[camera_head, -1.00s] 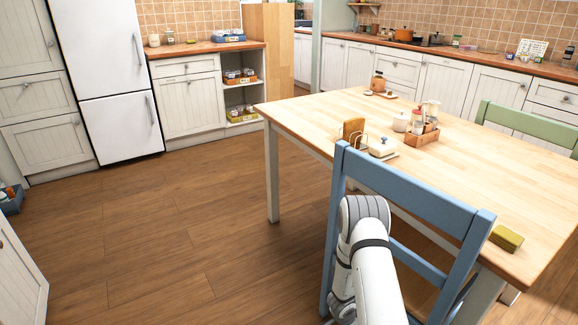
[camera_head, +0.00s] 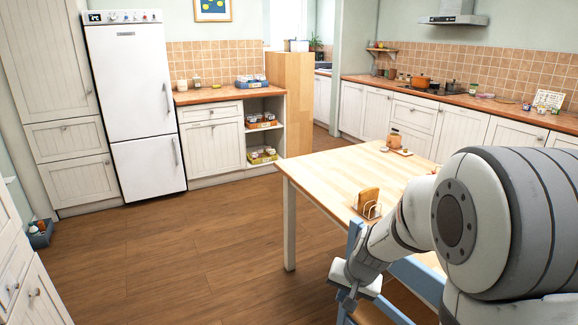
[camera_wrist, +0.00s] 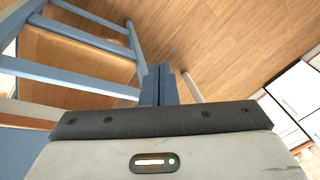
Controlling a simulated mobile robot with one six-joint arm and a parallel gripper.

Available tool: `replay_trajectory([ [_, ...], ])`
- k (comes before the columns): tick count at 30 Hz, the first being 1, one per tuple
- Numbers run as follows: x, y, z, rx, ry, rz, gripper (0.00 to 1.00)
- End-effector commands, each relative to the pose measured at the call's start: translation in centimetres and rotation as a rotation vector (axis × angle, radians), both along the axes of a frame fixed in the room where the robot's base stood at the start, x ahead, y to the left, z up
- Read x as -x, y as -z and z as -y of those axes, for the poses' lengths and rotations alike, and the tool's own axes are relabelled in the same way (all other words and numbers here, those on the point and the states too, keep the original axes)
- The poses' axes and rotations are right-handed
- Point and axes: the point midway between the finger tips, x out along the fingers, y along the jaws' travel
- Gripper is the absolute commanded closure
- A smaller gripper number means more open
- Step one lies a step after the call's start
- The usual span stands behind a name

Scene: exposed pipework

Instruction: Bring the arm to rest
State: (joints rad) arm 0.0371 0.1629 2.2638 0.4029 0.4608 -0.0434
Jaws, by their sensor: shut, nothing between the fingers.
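My gripper (camera_head: 347,293) is in the lower middle of the head view, at the end of my white and grey arm, which fills the lower right. It is low, in front of the blue chair (camera_head: 415,277) at the near side of the wooden table (camera_head: 325,172). In the wrist view, my gripper's dark fingers (camera_wrist: 158,84) are together with nothing between them. The blue chair (camera_wrist: 80,72) is to their left there; I cannot tell how close it is.
On the table are a toast rack with bread (camera_head: 368,199) and a jar (camera_head: 393,139). My arm hides much of the tabletop. Wooden floor (camera_head: 190,255) lies open left of the table. A white fridge (camera_head: 137,105) and cabinets (camera_head: 215,147) line the back.

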Motion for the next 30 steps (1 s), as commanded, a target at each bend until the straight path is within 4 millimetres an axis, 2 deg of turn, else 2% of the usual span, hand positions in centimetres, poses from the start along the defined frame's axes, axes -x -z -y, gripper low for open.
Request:
replay_trajectory([
  [1,1.5,-3.6,-0.2,0.013,-0.036,0.008,1.0],
  [3,3.7,-6.6,-0.3,0.033,-0.084,0.006,1.0],
  [9,10.4,-14.0,0.2,0.115,-0.205,-0.007,1.0],
  [12,13.6,-16.7,0.7,0.162,-0.249,-0.018,1.0],
  [15,16.1,-18.5,1.3,0.203,-0.279,-0.027,1.0],
  [19,18.1,-19.7,1.8,0.238,-0.3,-0.035,1.0],
  [22,18.8,-19.9,2.0,0.25,-0.306,-0.041,1.0],
  [30,18.8,-19.9,2.0,0.251,-0.306,-0.041,1.0],
])
